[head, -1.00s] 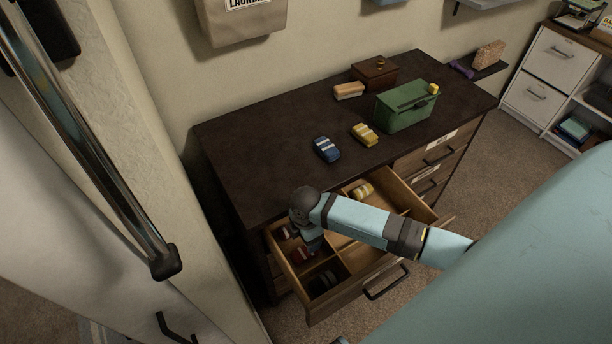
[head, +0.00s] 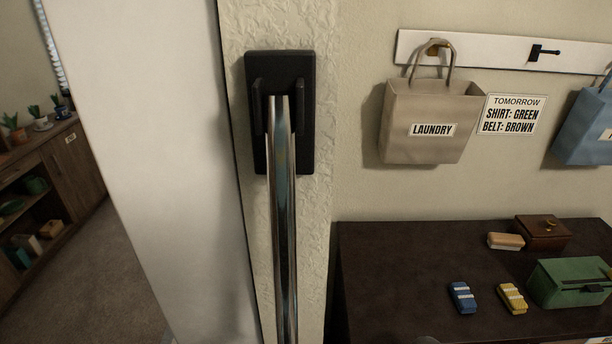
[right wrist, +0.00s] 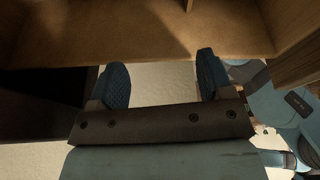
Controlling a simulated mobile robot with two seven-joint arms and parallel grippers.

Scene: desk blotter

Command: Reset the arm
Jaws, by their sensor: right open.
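My right gripper (right wrist: 160,84) shows in the right wrist view with its two dark fingers spread apart and nothing between them. A wooden surface (right wrist: 140,30), perhaps part of the drawer, lies just beyond the fingertips; I cannot tell whether they touch it. Neither gripper shows in the head view, and my left gripper is out of sight. The drawer is outside the head view now.
A laundry bag (head: 430,115) hangs above. A metal rail (head: 284,220) stands left.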

